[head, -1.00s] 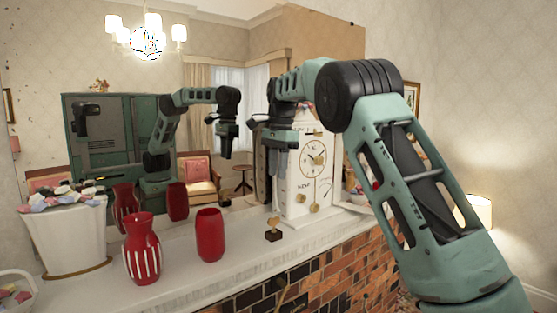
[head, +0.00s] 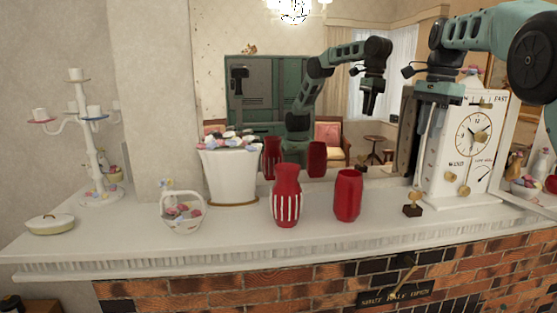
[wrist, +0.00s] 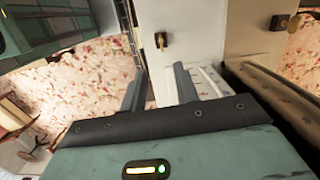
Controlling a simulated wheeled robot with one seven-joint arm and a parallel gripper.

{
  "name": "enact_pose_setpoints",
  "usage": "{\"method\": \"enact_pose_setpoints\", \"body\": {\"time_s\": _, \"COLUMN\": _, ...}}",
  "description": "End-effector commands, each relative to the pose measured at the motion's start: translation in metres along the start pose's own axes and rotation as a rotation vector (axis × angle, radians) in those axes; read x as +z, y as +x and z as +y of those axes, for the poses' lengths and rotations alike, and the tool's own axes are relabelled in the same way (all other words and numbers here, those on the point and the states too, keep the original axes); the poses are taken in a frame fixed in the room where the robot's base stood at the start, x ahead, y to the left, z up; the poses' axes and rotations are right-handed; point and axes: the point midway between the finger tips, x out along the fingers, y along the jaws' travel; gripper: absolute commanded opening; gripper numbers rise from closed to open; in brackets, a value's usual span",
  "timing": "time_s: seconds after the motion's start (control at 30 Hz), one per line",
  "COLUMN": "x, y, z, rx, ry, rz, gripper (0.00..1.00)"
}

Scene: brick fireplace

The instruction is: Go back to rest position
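My gripper (head: 426,150) hangs from my raised arm at the right of the head view, with its fingers pointing down. It is in front of the left side of a white clock (head: 474,150), above the mantel shelf. In the wrist view the two grey fingers (wrist: 158,80) stand apart with nothing held between them. I cannot tell the exact gap between the gripper and the clock.
A small gold-topped object (head: 413,205) sits below my gripper. A mirror stands behind.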

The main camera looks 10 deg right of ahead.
Motion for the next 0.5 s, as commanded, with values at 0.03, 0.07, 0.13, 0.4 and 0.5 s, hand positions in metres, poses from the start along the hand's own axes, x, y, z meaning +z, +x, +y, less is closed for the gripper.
{"method": "enact_pose_setpoints", "body": {"time_s": 0.03, "x": 0.016, "y": 0.015, "z": 0.001, "rx": 0.000, "ry": -0.057, "rz": -0.013, "gripper": 0.30}}
{"method": "enact_pose_setpoints", "body": {"time_s": 0.07, "x": 0.027, "y": 0.024, "z": 0.002, "rx": -0.001, "ry": -0.102, "rz": -0.021, "gripper": 0.30}}
{"method": "enact_pose_setpoints", "body": {"time_s": 0.13, "x": 0.058, "y": 0.050, "z": 0.006, "rx": -0.005, "ry": -0.230, "rz": -0.040, "gripper": 0.30}}
{"method": "enact_pose_setpoints", "body": {"time_s": 0.4, "x": 0.193, "y": 0.154, "z": 0.066, "rx": -0.020, "ry": -0.806, "rz": -0.083, "gripper": 0.30}}
{"method": "enact_pose_setpoints", "body": {"time_s": 0.5, "x": 0.237, "y": 0.196, "z": 0.106, "rx": -0.019, "ry": -1.032, "rz": -0.086, "gripper": 0.30}}
